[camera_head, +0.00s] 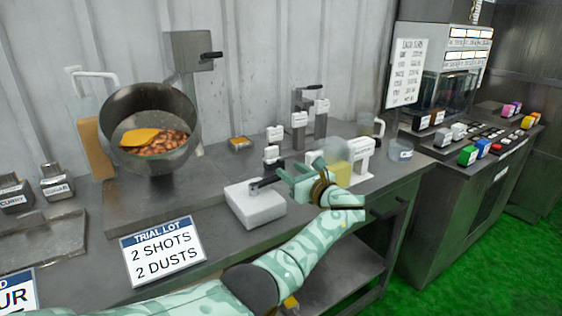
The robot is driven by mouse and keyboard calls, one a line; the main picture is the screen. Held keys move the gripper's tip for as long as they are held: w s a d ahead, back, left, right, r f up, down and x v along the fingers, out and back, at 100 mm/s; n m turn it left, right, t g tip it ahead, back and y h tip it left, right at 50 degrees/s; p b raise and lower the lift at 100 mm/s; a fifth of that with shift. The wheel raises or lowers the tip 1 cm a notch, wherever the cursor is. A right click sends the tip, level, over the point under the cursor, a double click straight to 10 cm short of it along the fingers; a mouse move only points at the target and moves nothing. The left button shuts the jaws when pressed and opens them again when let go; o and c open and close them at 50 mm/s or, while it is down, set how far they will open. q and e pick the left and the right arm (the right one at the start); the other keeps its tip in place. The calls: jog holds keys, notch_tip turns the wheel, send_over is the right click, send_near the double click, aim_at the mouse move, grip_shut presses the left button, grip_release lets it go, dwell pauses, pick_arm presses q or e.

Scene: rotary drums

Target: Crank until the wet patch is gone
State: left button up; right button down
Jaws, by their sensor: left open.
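The tilted dark metal drum (118,108) stands at left on a workbench, its open mouth facing me. Inside lie brown nut-like pieces (168,139) and a flat orange-yellow patch (138,137). I cannot tell whether that patch is wet. A grey box (188,50) behind the drum carries a short black crank handle (211,55) pointing right. My left gripper (288,175) is open, well right of the drum, close to the black lever (266,183) on a white box (256,205). I cannot tell whether they touch. My right gripper is not in view.
A sign (162,252) reading "2 shots 2 dusts" stands at the bench front. Small labelled dispensers (299,124) stand behind my gripper. Two shakers (57,181) are at far left. A second counter (455,180) with coloured blocks is at right.

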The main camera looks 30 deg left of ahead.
pick_arm(q)
jog(key=p+v, duration=0.1)
jog(key=v, duration=0.9)
jog(key=shift+d, duration=0.15)
